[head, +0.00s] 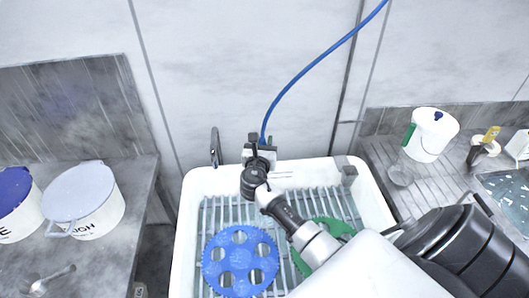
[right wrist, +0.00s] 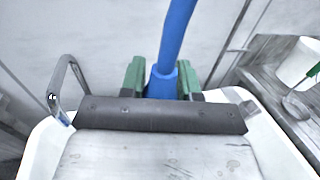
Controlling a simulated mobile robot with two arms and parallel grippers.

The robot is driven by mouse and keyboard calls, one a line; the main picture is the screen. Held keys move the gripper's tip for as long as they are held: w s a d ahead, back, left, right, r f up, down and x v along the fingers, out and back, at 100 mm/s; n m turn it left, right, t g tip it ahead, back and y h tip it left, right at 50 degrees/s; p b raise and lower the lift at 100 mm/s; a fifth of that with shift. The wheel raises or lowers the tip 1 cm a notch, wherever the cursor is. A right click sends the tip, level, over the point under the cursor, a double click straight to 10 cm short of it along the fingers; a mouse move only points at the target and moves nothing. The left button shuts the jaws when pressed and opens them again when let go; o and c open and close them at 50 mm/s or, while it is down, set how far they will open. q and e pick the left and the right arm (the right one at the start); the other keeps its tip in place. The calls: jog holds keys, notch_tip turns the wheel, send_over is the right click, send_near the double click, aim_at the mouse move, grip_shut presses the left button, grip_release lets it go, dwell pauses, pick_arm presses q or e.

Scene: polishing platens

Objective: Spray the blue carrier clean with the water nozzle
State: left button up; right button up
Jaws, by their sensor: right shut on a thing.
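The blue carrier (head: 211,264), a toothed disc with round holes, lies flat on the slatted rack in the white sink. My right gripper (head: 258,150) is over the back of the sink, at the lower end of the blue hose. In the right wrist view its green fingers (right wrist: 163,82) are shut around the blue water nozzle (right wrist: 164,84). The nozzle's outlet is hidden, and I see no water spray. The gripper is behind and above the blue carrier, apart from it. My left gripper is not in view.
A green carrier (head: 335,226) lies on the rack (head: 213,215), partly behind my right arm. A metal faucet (head: 215,147) stands at the sink's back left. White buckets (head: 92,210) stand on the left counter; a white jug (head: 432,137) stands on the right counter.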

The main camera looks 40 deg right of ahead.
jog(key=w+d+b, duration=0.2)
jog(key=w+d, duration=0.1)
jog(key=w, duration=0.2)
jog(key=shift+w+d+b, duration=0.25)
jog(key=shift+w+b, duration=0.15)
jog(key=shift+s, duration=0.1)
